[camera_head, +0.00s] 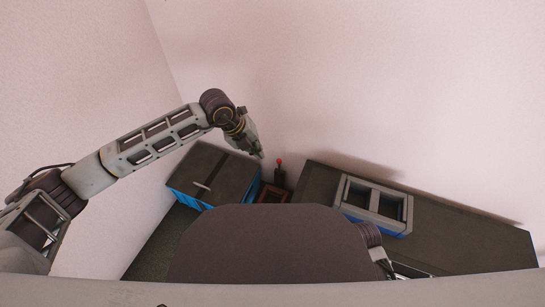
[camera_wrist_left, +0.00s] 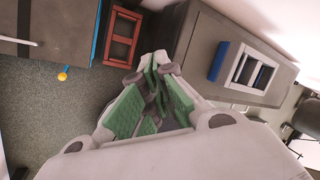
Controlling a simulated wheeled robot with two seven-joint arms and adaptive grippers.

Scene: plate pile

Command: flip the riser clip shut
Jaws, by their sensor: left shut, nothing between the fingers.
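My left gripper (camera_head: 259,151) is shut and empty, above and left of a dark upright post (camera_head: 279,176) with a red ball (camera_head: 279,162) on top. A gap shows between the fingertips and the ball in the head view. In the left wrist view the green-padded fingers (camera_wrist_left: 153,66) are together with nothing between them. I cannot make out the riser clip for certain in either view; whether the post with the red ball belongs to it is unclear. My right gripper is not in view; only part of my right arm shows at the lower right.
A dark-topped cabinet (camera_head: 222,167) with blue sides stands left of a reddish-brown frame (camera_head: 274,194). On the right, a dark counter (camera_head: 468,245) carries a grey two-opening frame (camera_head: 374,207). In the left wrist view a yellow knob (camera_wrist_left: 63,76) shows by the cabinet. Walls are behind.

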